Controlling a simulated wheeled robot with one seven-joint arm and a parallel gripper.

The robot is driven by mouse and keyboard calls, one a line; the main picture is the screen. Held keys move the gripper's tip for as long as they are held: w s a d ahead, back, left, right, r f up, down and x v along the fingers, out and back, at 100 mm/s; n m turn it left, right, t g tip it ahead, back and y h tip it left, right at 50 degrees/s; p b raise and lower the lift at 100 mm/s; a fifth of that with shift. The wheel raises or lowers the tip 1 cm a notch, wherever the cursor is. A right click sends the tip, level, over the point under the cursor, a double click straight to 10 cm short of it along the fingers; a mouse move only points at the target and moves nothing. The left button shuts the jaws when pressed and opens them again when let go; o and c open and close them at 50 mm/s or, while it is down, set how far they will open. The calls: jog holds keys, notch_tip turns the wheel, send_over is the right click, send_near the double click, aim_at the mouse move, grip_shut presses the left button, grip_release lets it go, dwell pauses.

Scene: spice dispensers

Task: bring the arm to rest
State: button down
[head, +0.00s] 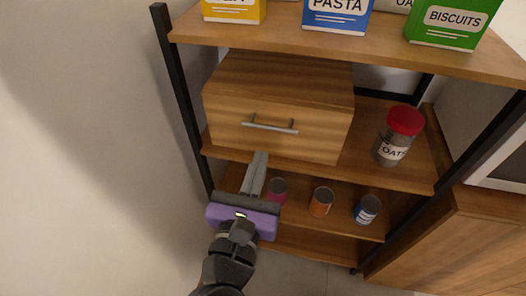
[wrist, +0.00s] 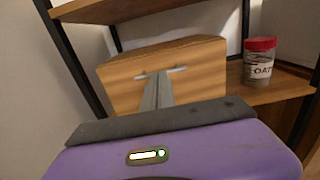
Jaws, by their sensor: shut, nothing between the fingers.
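My gripper (head: 259,160) is purple and grey, with two long grey fingers shut together and nothing between them. In the head view it points up the picture, in front of the shelf and below the drawer handle. In the wrist view the fingers (wrist: 158,80) show in front of the wooden drawer box (wrist: 120,83). The drawer box also shows in the head view (head: 290,95) and its drawer is shut. Its metal handle (head: 270,126) appears just above the fingertips; I cannot tell the gap in depth.
A shelf unit with a black frame (head: 175,85) stands ahead. An oats jar (head: 392,150) with a red lid is right of the drawer. Several cans, one orange (head: 321,201), stand on the lower shelf. Boxes, including pasta (head: 337,15), stand on top. A plain wall (head: 80,150) is at left.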

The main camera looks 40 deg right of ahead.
jog(key=shift+r+v, duration=0.25)
jog(key=shift+v, duration=0.85)
jog(key=shift+r+v, duration=0.25)
jog(key=shift+v, duration=0.85)
